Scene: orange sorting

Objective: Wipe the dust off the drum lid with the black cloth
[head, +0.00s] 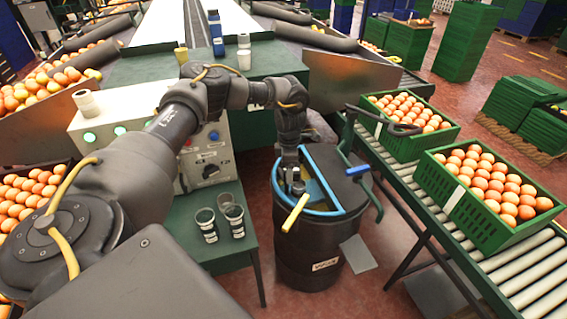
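The black drum (313,255) stands on the floor between the green bench and the roller conveyor. Its dark lid (342,172) covers the right part of the top, and a blue rim (333,212) edges the opening on the left. My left arm reaches in from the left, and my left gripper (295,184) points down at the drum's top. A short yellow bar (295,213) shows just below the gripper; I cannot tell whether they touch. The fingers are too small and dark to read. I cannot make out the black cloth or any dust. My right gripper is out of view.
Green crates of oranges (488,222) stand on the roller conveyor (515,270) at right. Dark cups (206,224) stand on the green bench (192,240) at left, near a control box (212,152).

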